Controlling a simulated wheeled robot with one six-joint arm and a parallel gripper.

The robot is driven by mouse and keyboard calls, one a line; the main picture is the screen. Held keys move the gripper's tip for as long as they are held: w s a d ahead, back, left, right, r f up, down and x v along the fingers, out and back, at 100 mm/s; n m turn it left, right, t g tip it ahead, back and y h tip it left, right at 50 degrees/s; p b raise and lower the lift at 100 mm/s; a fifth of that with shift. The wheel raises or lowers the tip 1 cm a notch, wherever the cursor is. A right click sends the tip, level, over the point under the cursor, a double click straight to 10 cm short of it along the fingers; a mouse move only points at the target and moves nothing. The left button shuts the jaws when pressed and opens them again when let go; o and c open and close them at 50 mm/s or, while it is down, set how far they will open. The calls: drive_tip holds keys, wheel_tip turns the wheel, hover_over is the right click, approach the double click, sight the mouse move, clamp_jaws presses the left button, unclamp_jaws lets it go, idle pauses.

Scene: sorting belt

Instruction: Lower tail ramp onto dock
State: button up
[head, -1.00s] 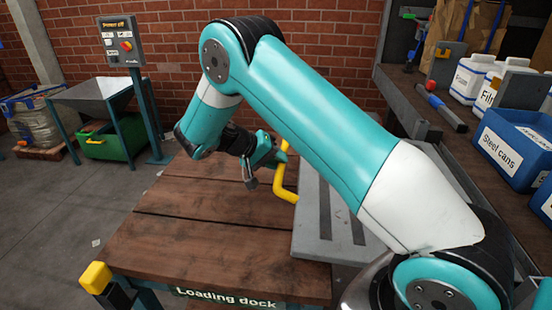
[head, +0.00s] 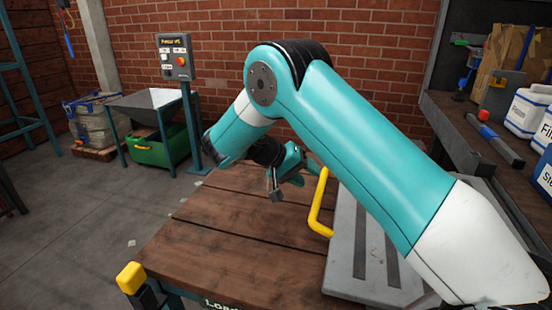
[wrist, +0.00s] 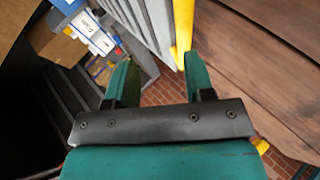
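The tail ramp is a grey slotted plate (head: 345,262) at the right side of the wooden loading dock (head: 235,245). It looks roughly flat over the dock's right part; I cannot tell whether it touches the boards. A bent yellow handle (head: 317,212) stands at its left edge. My gripper (head: 290,178) is just left of the handle, above the dock. In the wrist view my gripper (wrist: 158,72) has its green fingers apart with nothing held. The yellow handle (wrist: 183,30) runs down close to the right finger, beside the grey ramp (wrist: 150,25).
A control box (head: 174,57) on a post stands behind the dock. A green bin (head: 160,148) sits under a metal chute at the left. A shelf with white jugs (head: 526,112) is at the right. A yellow-capped post (head: 130,278) marks the dock's near corner.

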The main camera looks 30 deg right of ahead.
drive_tip(key=p+v, duration=1.3)
drive_tip(key=p, duration=0.2)
drive_tip(key=shift+r+p, duration=0.2)
drive_tip(key=shift+p, duration=0.15)
drive_tip(key=shift+a+f, duration=0.1)
drive_tip(key=shift+w, duration=0.1)
